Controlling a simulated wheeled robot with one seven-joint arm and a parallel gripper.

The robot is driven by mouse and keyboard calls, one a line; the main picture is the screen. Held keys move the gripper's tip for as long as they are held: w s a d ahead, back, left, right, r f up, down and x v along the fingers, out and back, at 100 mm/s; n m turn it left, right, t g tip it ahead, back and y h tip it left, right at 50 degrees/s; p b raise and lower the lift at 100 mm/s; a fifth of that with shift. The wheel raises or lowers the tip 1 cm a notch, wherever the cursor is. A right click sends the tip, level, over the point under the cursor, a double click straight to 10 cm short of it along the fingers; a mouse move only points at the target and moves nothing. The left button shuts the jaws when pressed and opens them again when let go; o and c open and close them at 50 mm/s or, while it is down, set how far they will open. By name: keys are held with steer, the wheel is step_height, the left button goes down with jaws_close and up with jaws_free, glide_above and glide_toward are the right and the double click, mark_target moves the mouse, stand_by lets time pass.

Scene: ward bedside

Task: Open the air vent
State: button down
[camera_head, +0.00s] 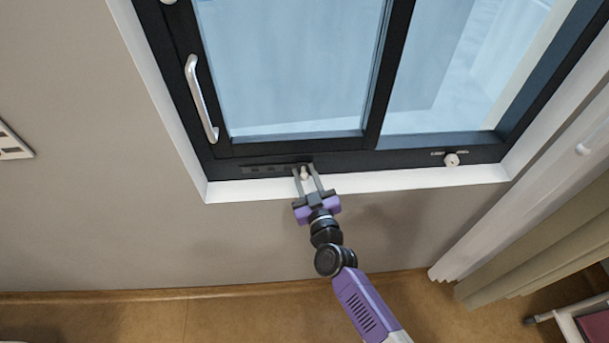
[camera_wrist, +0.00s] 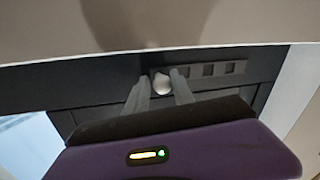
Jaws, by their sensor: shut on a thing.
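The air vent (camera_head: 262,168) is a dark slotted strip in the bottom rail of the black window frame, under the left pane. It also shows in the wrist view (camera_wrist: 208,70) as a grey plate with several square openings. Its small white knob (camera_head: 304,174) is at the strip's right end in the head view, and shows as a rounded white knob (camera_wrist: 161,84) in the wrist view. My gripper (camera_head: 306,171) reaches up to the frame and is shut on the knob, with one finger on each side of it. The fingers partly hide the knob.
A silver window handle (camera_head: 201,98) is on the left of the sash. A second white knob (camera_head: 452,159) sits on the rail further right. A white sill (camera_head: 400,181) runs below the frame. Curtains (camera_head: 540,190) hang at the right.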

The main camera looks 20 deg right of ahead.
steer(key=shift+a+f, duration=0.1)
steer(key=shift+a, duration=0.45)
stand_by(0.6)
steer(key=shift+s+d+f+b, duration=0.1)
steer(key=shift+s+d+b, duration=0.15)
steer(key=shift+d, duration=0.45)
steer(key=shift+s+d+b, duration=0.1)
steer(key=shift+s+d, duration=0.1)
steer(key=shift+d, duration=0.5)
steer(key=c, duration=1.2)
jaws_free()
steer(key=shift+d, duration=0.1)
steer(key=s+p, duration=0.1)
steer(key=s, duration=0.6)
steer(key=shift+s+a, duration=0.4)
